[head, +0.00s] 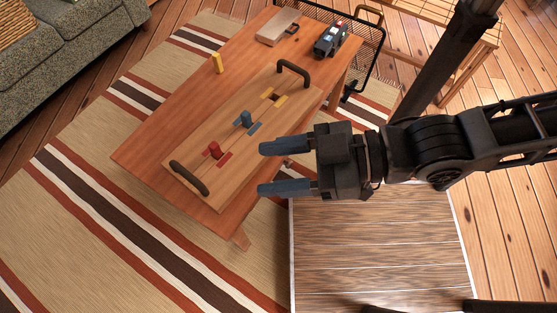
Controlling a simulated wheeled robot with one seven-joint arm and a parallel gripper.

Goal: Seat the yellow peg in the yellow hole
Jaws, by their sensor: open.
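The yellow peg (217,63) stands upright on the wooden table, to the left of the peg board (231,118). The yellow hole (274,97) is a dark opening between yellow marks near the far end of the board, and it looks empty. A blue peg (247,119) stands at the blue marks in the middle of the board. A red peg (214,150) stands at the red marks nearer the front. My gripper (285,167) is open and empty, its two blue-grey fingers pointing left, beside the table's right edge and apart from the pegs.
The table (146,149) also bears a light wooden box (278,27) and a dark toy-like object (331,39) at its far end. Dark handles (190,178) rise from both board ends. A black wire rack (372,55) stands beyond the table; a grey sofa (75,45) is at upper left.

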